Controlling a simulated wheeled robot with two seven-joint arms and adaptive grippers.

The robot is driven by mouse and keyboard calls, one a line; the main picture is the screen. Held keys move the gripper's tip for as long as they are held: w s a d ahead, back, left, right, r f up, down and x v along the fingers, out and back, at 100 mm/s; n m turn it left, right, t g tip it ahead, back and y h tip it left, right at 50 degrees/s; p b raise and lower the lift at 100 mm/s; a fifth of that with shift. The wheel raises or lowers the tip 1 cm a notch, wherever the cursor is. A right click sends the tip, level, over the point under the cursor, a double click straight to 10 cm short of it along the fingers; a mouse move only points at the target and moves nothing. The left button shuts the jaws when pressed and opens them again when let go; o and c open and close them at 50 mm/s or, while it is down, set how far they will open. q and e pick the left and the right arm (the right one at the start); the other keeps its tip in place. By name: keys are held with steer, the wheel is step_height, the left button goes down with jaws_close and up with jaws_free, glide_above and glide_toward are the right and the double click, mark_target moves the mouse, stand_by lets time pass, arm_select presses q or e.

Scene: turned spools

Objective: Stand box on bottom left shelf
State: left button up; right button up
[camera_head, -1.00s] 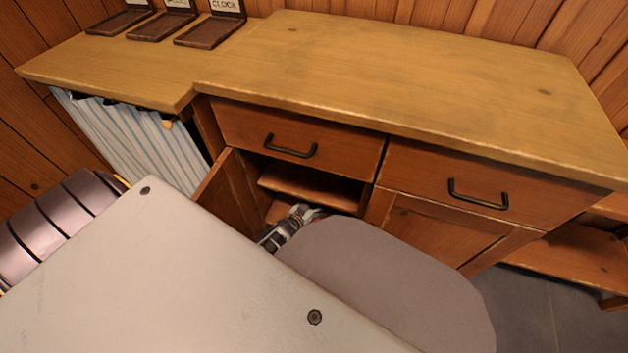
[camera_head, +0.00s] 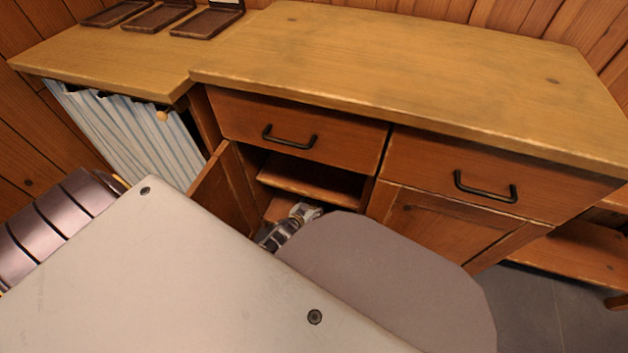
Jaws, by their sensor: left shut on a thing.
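The cabinet (camera_head: 290,120) stands ahead with its left door (camera_head: 226,190) swung open. Inside the left compartment a middle shelf (camera_head: 312,180) shows, and a small part of the bottom shelf (camera_head: 280,208) shows below it. My left gripper (camera_head: 308,211) is low at the mouth of this compartment, below the middle shelf. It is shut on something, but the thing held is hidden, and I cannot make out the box. My own grey body parts cover the area in front of the gripper. My right gripper is not in view.
A drawer with a black handle (camera_head: 289,138) is shut above the open compartment. The right door (camera_head: 440,222) is shut. A striped curtain (camera_head: 125,135) hangs at the left. Dark trays (camera_head: 205,22) stand on the left counter. The cabinet top is clear.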

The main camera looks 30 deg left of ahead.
mark_target(313, 204)
arm_select(q)
steer(key=shift+f, duration=0.1)
steer(key=o, duration=0.9)
steer(key=shift+o, duration=0.2)
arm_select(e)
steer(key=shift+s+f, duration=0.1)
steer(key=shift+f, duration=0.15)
arm_select(q)
steer(key=shift+p+v, duration=1.2)
steer(key=shift+v, duration=0.75)
steer(key=shift+p+v, duration=1.75)
steer(key=shift+v, duration=1.7)
steer(key=shift+s+r, duration=0.4)
steer(key=shift+s, duration=0.15)
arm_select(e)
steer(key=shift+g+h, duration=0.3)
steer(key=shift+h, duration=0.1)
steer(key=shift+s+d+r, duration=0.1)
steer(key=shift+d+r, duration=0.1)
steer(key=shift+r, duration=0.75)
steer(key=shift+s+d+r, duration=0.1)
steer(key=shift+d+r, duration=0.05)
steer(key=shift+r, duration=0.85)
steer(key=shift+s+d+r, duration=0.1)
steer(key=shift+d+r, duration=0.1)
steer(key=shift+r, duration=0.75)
